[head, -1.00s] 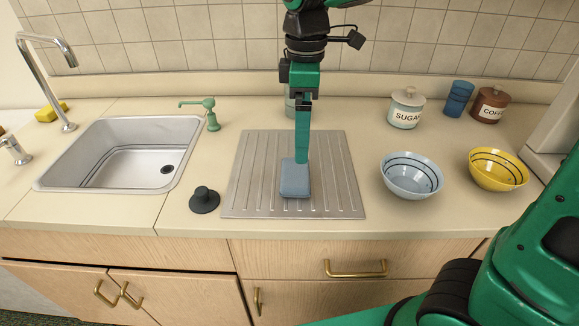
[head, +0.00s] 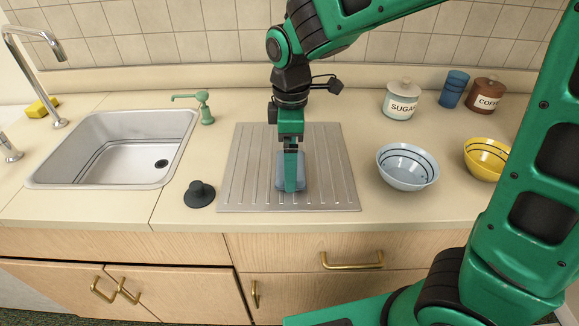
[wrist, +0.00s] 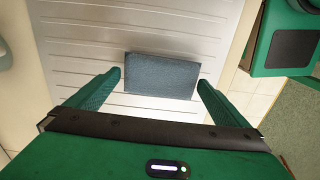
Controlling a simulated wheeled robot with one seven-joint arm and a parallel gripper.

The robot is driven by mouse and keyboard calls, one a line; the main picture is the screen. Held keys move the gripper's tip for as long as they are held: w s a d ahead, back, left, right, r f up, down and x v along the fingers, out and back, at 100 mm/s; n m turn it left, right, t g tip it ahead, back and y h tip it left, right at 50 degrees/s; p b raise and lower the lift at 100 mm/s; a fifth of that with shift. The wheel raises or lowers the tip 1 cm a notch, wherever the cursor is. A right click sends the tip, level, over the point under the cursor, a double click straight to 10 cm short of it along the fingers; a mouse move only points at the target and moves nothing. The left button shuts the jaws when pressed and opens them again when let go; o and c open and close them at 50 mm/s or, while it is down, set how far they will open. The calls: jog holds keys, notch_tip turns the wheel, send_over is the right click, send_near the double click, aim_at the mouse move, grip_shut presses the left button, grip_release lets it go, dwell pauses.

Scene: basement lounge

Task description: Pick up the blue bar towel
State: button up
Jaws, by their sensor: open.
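The blue bar towel (head: 281,170) lies folded as a small block on the ribbed metal drainboard (head: 239,180). In the wrist view the towel (wrist: 162,75) lies ahead of my gripper (wrist: 160,88), its near edge between the lines of the two fingertips. My gripper (head: 291,188) is open and empty, pointing down over the towel, and hides part of it in the head view. The fingers stand apart on either side, with a gap at each end of the towel. I cannot tell the exact height of the fingertips above the board.
A sink (head: 118,150) and a black plug (head: 199,193) are left of the drainboard. A light blue bowl (head: 407,168) and a yellow bowl (head: 485,160) stand to the right. A sugar jar (head: 401,101), blue cups (head: 454,88) and a coffee jar (head: 487,93) stand behind.

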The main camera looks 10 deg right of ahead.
jog(key=shift+f, duration=0.15)
jog(key=c, duration=0.7)
jog(key=shift+c, duration=0.2)
jog(key=shift+r, duration=0.65)
notch_tip(320, 180, up, 3)
jog(key=s+a+r, duration=0.6)
jog(key=a, duration=0.4)
jog(key=shift+r, duration=0.35)
